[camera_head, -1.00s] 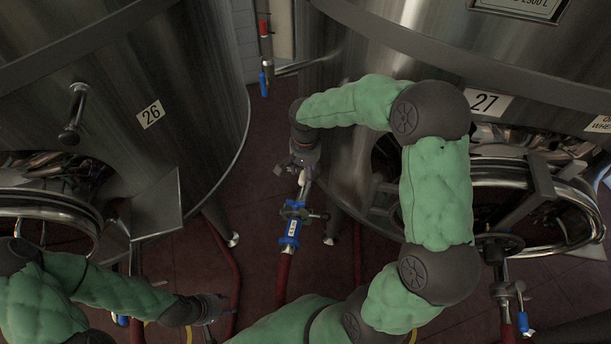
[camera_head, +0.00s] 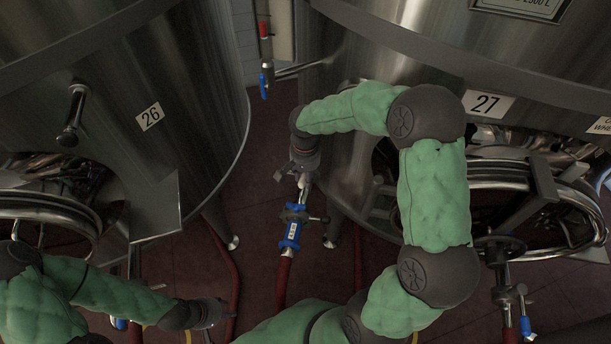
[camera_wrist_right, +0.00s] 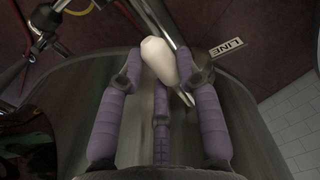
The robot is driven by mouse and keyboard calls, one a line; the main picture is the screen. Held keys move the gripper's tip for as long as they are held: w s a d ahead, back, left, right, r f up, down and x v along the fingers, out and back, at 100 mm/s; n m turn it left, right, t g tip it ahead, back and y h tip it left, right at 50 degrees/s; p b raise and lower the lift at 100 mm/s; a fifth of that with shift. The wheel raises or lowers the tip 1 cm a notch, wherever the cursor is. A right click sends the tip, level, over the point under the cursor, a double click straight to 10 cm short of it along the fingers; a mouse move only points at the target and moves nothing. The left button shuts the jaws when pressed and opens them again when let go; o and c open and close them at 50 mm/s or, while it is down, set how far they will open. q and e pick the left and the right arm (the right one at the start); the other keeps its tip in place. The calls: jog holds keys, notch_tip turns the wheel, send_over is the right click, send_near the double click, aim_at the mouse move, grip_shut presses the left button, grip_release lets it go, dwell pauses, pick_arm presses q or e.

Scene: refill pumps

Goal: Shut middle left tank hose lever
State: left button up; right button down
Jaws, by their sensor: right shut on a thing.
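In the head view, a hose fitting with a blue-banded valve (camera_head: 291,235) stands between the tanks marked 26 and 27, on top of a red hose (camera_head: 284,270). My right gripper (camera_head: 303,172) is at the top end of this fitting, beside tank 27. In the right wrist view, a pale tapered lever handle (camera_wrist_right: 157,60) lies between the purple fingers of my right gripper (camera_wrist_right: 160,80), which is shut on it. My left gripper (camera_head: 212,312) is low on the left, away from the fitting; its fingers are too unclear to read.
Steel tank 26 (camera_head: 205,100) is on the left and steel tank 27 (camera_head: 345,60) on the right. A pipe with a blue-handled valve (camera_head: 264,84) is between them at the back. Another blue-handled valve (camera_head: 524,324) is at lower right. Red hoses cross the floor.

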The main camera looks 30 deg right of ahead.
jog(key=shift+a, duration=0.1)
jog(key=shift+w+a+m, duration=0.45)
jog(key=shift+w+m, duration=0.05)
jog(key=shift+m, duration=0.5)
jog(key=shift+w+a+m+b, duration=0.15)
jog(key=shift+w+a+m, duration=0.2)
jog(key=shift+w+m, duration=0.65)
jog(key=shift+w+a+m+b, duration=0.1)
jog(key=shift+w+a+m, duration=0.35)
jog(key=shift+m, duration=0.9)
jog(key=shift+w+a+m+b, duration=0.15)
jog(key=shift+w+a+m, duration=0.05)
jog(key=shift+w+m, duration=0.85)
jog(key=shift+s, duration=0.15)
jog(key=c, duration=0.8)
grip_release()
jog(key=shift+c, duration=0.2)
jog(key=shift+r, duration=0.1)
